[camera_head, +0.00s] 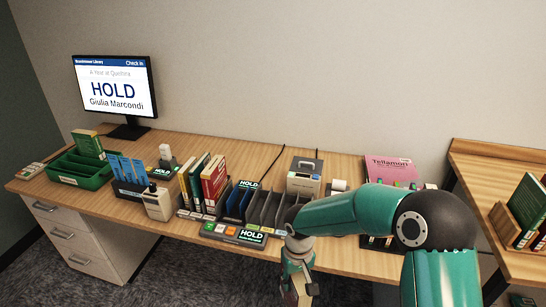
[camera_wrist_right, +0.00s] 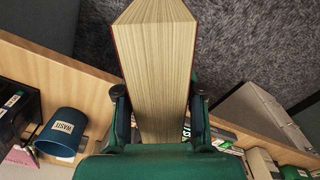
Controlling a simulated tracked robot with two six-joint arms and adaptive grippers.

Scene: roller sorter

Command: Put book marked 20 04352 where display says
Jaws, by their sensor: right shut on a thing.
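The display (camera_head: 115,87) at the back left reads "HOLD Giulia Marcondi" under "A Year at Quedora". My right gripper (camera_head: 298,286) hangs low in front of the desk's front edge in the head view. In the right wrist view my right gripper (camera_wrist_right: 159,100) is shut on a thick book (camera_wrist_right: 158,60), its pale page edges facing the camera and a thin reddish cover edge at the left. The number on this book is hidden. A grey slotted rack (camera_head: 265,208) has a "HOLD" label above its left part. My left gripper is not in view.
A row of upright books (camera_head: 213,178) stands left of the rack. Green bins (camera_head: 70,168) and a dark holder with blue items (camera_head: 128,178) are farther left. A pink "Tellamon" book (camera_head: 390,168) lies right. A blue "WASH" cup (camera_wrist_right: 62,130) shows in the wrist view.

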